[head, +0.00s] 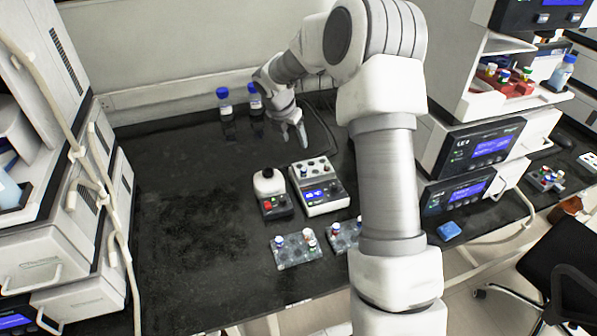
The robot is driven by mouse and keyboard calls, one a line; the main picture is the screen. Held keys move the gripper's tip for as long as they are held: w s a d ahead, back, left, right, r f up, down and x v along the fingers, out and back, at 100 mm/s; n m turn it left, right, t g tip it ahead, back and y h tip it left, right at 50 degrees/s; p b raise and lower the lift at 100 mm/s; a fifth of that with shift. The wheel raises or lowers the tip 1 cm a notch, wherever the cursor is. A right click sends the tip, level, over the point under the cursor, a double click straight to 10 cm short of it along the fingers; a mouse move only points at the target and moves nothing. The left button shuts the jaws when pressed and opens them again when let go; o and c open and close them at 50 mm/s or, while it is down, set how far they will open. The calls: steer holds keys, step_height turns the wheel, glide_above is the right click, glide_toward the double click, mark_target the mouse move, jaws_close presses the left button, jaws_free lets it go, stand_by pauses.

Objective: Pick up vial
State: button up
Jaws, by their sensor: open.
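Several small capped vials (308,235) stand in a clear rack (291,259) near the front edge of the black bench. Their caps look blue, white and reddish. A second clear rack (337,244) with small vials sits just to its right, partly hidden by my arm. More small capped items sit on top of a white block device (320,190) behind the racks. Which vial the task means cannot be told. My gripper (294,136) is open and points down over the back of the bench, well behind the racks and apart from all the vials.
Two blue-capped bottles (224,104) stand at the back wall, close to my gripper. Stacked instruments (470,150) stand at the right. The left bench is clear.

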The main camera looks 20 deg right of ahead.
glide_above(304, 169)
steer(key=s+a, duration=0.2)
steer(key=f, duration=1)
steer(key=shift+w+d+f, duration=0.15)
steer(key=shift+d+f, duration=0.05)
steer(key=shift+f, duration=0.2)
steer(key=shift+a+x, duration=0.15)
steer(key=shift+x, duration=1.2)
steer(key=shift+a+x, duration=0.15)
steer(key=shift+x, duration=1.2)
jaws_close()
